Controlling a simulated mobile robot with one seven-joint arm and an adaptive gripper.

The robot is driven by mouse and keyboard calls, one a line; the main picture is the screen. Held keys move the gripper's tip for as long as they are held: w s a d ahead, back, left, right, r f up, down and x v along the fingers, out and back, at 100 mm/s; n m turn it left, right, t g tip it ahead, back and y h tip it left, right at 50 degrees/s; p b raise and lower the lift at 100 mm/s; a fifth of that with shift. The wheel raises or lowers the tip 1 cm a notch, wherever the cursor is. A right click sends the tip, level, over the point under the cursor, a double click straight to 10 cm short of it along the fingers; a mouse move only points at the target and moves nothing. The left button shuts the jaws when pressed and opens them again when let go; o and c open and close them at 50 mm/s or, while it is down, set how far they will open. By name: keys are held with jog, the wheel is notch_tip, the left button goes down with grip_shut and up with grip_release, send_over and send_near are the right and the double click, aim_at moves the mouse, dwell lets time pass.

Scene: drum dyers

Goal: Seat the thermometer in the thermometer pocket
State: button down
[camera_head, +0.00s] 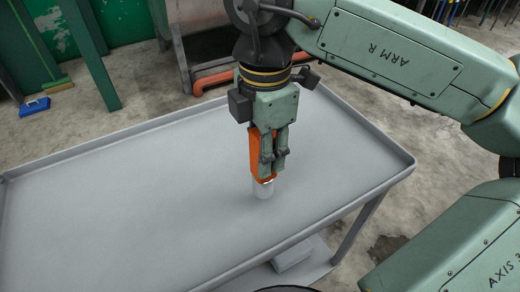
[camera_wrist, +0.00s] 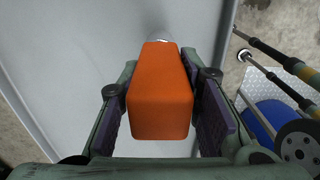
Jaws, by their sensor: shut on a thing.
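The thermometer (camera_head: 256,150) has a blocky orange body. My gripper (camera_head: 270,170) is shut on it, with one finger on each side of the body, over the right part of the grey table. The orange body (camera_wrist: 160,95) also fills the middle of the wrist view between the dark pads. A short pale grey cylinder, which looks like the thermometer pocket (camera_head: 263,190), stands on the table directly below the fingertips. The thermometer's lower end meets or overlaps it in the head view. I cannot tell how far the thermometer sits inside it.
The grey table (camera_head: 120,215) has a raised rim and is otherwise bare, with free room to the left. A pale box (camera_head: 295,255) is on a lower shelf. Green posts (camera_head: 88,55) and a blue brush-like item (camera_head: 34,108) are beyond the table.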

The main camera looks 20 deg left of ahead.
jog(key=s+d+b, duration=0.1)
jog(key=s+d, duration=0.2)
jog(key=s, duration=0.2)
jog(key=s+d+r+b, duration=0.1)
jog(key=s+d, duration=0.2)
jog(key=s, duration=0.3)
jog(key=shift+s+d+r, duration=0.15)
jog(key=shift+s+d, duration=0.15)
jog(key=shift+d, duration=0.1)
jog(key=shift+d, duration=0.1)
